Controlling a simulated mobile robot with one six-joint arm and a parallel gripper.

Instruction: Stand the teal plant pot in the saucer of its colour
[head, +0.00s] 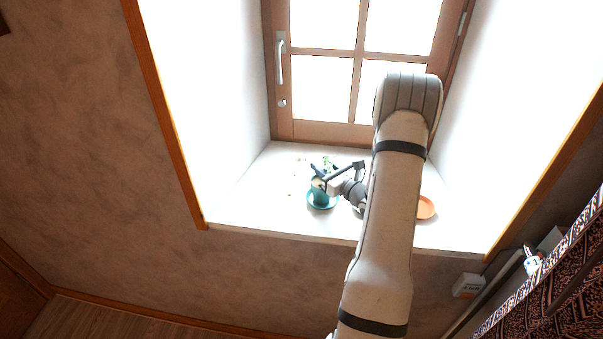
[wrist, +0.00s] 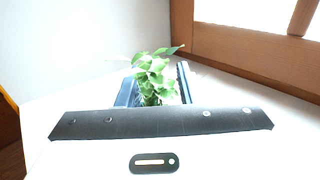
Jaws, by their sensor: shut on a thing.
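The teal plant pot (head: 319,194) is upright in the head view, on the windowsill side of my arm. The teal saucer (head: 332,204) shows around and below its base. I cannot tell whether the pot touches the saucer or hangs just above it. My gripper (head: 322,178) is shut on the pot near its top. In the wrist view the green leaves (wrist: 156,78) of its plant stand between my two fingers (wrist: 157,88); the pot itself is hidden behind the gripper body there.
An orange saucer (head: 427,208) lies on the white sill (head: 260,205), right of my arm and partly hidden by it. The wooden window (head: 330,135) stands behind, with white walls on both sides. The sill's left part is mostly clear, with small green bits (head: 290,195).

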